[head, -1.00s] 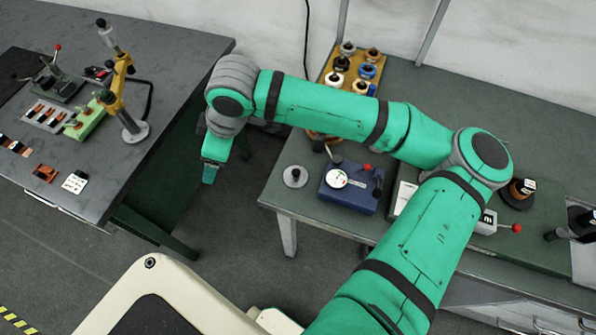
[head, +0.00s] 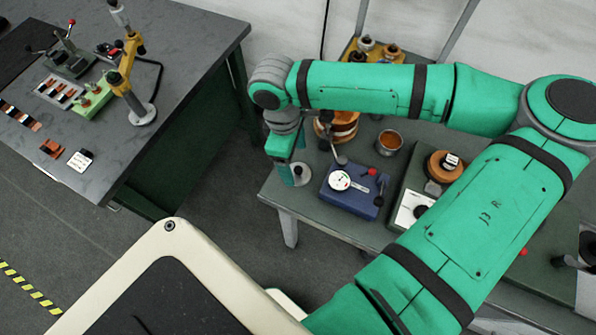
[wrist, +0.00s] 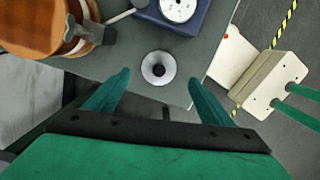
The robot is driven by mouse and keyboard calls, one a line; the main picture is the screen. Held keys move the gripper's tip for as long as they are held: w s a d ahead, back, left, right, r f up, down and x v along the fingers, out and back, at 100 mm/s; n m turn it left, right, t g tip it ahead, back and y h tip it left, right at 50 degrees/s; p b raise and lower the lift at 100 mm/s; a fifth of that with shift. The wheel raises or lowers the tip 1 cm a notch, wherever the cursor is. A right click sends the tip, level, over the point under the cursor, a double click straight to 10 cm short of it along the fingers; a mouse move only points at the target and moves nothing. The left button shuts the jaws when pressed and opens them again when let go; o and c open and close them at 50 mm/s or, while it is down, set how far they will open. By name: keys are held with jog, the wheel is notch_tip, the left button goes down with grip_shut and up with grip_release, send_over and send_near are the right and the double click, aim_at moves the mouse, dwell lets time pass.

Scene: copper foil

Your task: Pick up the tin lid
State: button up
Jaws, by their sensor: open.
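The tin lid (wrist: 158,68) is a small round pale-grey disc with a dark knob in its middle. It lies flat near the corner of the grey-green bench. In the head view the lid (head: 303,176) is partly hidden by my gripper (head: 291,174), which points down over it. In the wrist view my gripper (wrist: 160,78) is open and empty, with one green finger on each side of the lid in the picture. The height left between the fingertips and the lid is hard to tell.
A blue box with a white dial (head: 351,191) stands just right of the lid. A copper-coloured roll (head: 342,124) and a metal cup (head: 389,142) stand behind. The bench edge (head: 285,209) is close in front. The floor gap to the left table (head: 190,65) is clear.

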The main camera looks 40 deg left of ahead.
aim_at(298, 169)
jog(key=shift+w+d+f, duration=0.15)
jog(key=shift+f, duration=1.15)
jog(key=shift+w+d+f, duration=0.1)
jog(key=shift+f, duration=1.2)
jog(key=c, duration=1.1)
